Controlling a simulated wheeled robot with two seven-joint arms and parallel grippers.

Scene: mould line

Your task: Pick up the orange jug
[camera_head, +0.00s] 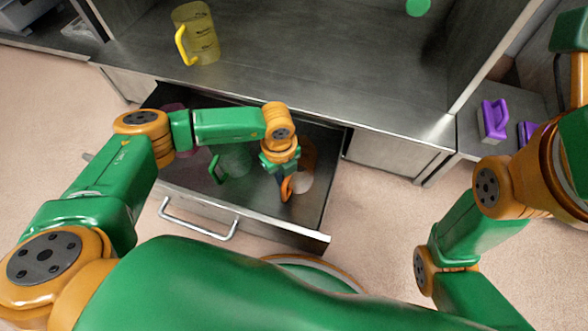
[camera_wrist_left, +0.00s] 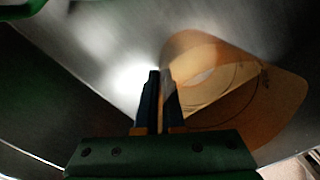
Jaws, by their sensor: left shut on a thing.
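The orange jug (camera_head: 306,158) is see-through and stands inside the open drawer, near its right end. My arm partly covers it in the head view. Its orange handle (camera_head: 287,188) shows just below my left gripper (camera_head: 282,172). In the left wrist view the jug's round body (camera_wrist_left: 235,100) lies right of the fingers. My left gripper (camera_wrist_left: 160,100) is shut on the jug, with a thin orange strip between its fingers, which looks like the handle. I cannot tell whether the jug is clear of the drawer floor. My right gripper is not in view.
The drawer (camera_head: 285,232) also holds a green jug (camera_head: 235,160) and a dark pink jug (camera_head: 178,125), left of the orange one. A yellow jug (camera_head: 203,40) stands on the grey counter (camera_head: 300,60) above.

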